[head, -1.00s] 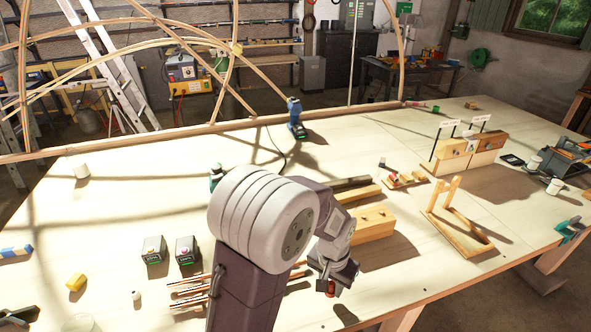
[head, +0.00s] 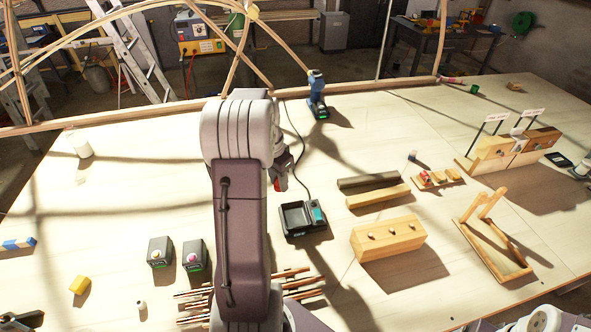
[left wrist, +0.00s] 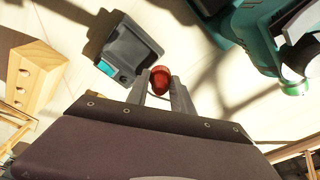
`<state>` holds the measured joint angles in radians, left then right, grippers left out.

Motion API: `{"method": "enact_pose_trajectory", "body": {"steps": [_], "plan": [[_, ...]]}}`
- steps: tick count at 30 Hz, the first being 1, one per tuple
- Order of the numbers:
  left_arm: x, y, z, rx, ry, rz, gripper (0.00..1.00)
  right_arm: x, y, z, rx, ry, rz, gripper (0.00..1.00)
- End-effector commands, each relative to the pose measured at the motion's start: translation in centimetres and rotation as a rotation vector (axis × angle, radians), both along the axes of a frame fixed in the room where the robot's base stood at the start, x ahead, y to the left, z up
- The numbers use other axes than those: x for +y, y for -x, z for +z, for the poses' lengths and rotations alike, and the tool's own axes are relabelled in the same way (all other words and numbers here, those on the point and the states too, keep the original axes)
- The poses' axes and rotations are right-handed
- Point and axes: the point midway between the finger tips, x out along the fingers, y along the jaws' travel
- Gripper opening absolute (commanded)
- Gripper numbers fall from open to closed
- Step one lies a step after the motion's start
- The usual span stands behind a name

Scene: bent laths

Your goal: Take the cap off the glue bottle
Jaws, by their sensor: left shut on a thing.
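My left gripper (head: 279,183) is above the middle of the table, partly hidden behind my arm in the head view. In the left wrist view its fingers are shut on a small rounded red piece (left wrist: 159,80), which looks like a cap. The red piece (head: 277,185) is barely visible in the head view. A white bottle-like container (head: 82,147) stands at the back left of the table. A smaller white bottle (head: 141,305) stands near the front left. I cannot tell which is the glue bottle, or whether the red piece belongs to either.
A black charger (head: 301,219) lies near the left gripper, with a blue drill (head: 316,95) behind it. A wooden block with holes (head: 388,238) and a wooden frame (head: 495,245) stand to the right. Two dark boxes (head: 160,252) are left of my arm. The back left tabletop is mostly clear.

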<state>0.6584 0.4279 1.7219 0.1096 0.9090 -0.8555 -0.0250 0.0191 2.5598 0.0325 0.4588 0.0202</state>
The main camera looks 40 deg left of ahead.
Motion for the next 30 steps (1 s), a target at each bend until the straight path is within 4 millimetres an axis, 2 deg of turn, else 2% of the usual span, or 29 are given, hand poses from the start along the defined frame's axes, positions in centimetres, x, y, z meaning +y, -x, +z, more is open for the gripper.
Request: {"method": "enact_pose_trajectory", "body": {"steps": [5,13,18,24,30], "plan": [[0.1,-1.0,-0.5,0.002,0.001,-0.003,0.0,0.0,0.0,0.3,0.0,0.0,0.0,0.79],[0.3,-8.2,-4.8,0.003,0.001,-0.004,0.0,0.0,0.0,2.0,0.0,0.0,0.0,0.79],[0.5,-11.2,-6.7,0.001,0.001,-0.002,0.0,0.0,0.0,2.5,0.0,0.0,0.0,0.79],[0.5,-11.7,-7.4,0.002,0.001,0.0,0.0,0.0,0.0,2.6,0.0,0.0,0.0,0.79],[0.4,-11.6,-10.6,0.003,0.002,0.0,0.0,0.0,0.0,3.3,0.0,0.0,0.0,0.79]]}}
